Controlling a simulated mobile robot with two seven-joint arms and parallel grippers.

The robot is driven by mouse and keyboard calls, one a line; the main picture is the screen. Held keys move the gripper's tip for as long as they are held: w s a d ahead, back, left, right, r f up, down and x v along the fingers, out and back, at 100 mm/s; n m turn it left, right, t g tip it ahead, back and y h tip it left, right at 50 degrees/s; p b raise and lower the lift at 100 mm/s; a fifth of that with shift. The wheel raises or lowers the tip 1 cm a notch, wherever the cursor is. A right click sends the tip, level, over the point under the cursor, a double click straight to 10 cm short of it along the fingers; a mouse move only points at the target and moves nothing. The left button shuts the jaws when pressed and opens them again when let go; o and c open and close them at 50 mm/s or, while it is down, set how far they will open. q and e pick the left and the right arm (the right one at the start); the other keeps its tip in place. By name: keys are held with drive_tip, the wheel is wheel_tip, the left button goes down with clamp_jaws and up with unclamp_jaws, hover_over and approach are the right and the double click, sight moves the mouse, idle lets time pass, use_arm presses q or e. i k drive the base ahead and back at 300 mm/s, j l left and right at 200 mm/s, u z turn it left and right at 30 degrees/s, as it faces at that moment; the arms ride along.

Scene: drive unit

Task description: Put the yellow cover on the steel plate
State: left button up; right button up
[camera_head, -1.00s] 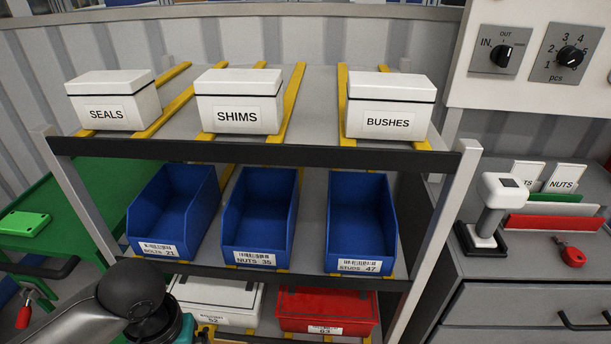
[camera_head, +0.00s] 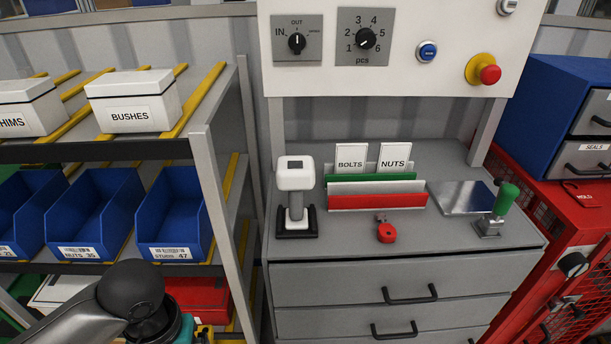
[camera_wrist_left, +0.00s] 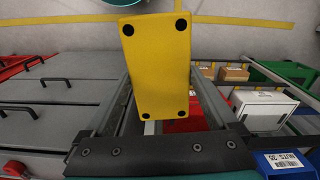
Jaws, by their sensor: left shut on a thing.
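The yellow cover (camera_wrist_left: 160,62) is a flat yellow block with black dots at its corners. My left gripper (camera_wrist_left: 160,85) is shut on it in the left wrist view. In the head view only a small teal and yellow part of that hand shows at the bottom edge, low in front of the shelf rack. The steel plate (camera_head: 460,197) lies on the grey cabinet top at the right, apart from my left gripper. It looks bare. My right gripper is in neither view.
A green-handled clamp (camera_head: 497,211) stands at the plate's right front corner. Card holders (camera_head: 377,192), a red padlock (camera_head: 386,231) and a white scanner on a stand (camera_head: 296,190) share the cabinet top (camera_head: 430,238). The shelf rack (camera_head: 222,165) stands left; a red cage (camera_head: 565,230) stands right.

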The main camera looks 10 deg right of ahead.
sight(465, 196)
drive_tip(key=l+z, duration=0.2)
drive_tip(key=l, duration=1.6)
